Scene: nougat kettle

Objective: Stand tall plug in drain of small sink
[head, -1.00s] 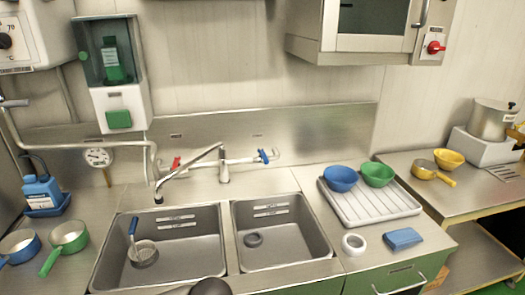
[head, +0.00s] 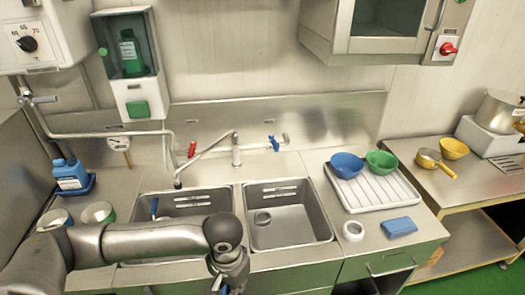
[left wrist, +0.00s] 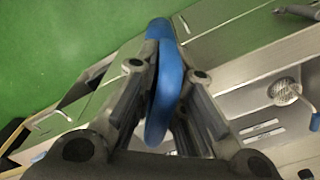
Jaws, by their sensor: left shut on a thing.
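The small sink (head: 310,238) is the right-hand basin in the head view. Its dark round drain (head: 262,218) is in view, toward the back left of the basin floor. My left gripper (head: 228,287) is at the bottom edge of the head view, in front of the sinks, partly cut off. In the left wrist view my left gripper (left wrist: 160,85) is shut on a long blue thing (left wrist: 165,85). I cannot tell whether it is the tall plug; its far end is not clear. My right gripper is not in view.
The big sink (head: 183,198) on the left holds a strainer (left wrist: 285,92) with a blue handle. The tap (head: 236,150) stands behind the sinks, its spout over the big one.

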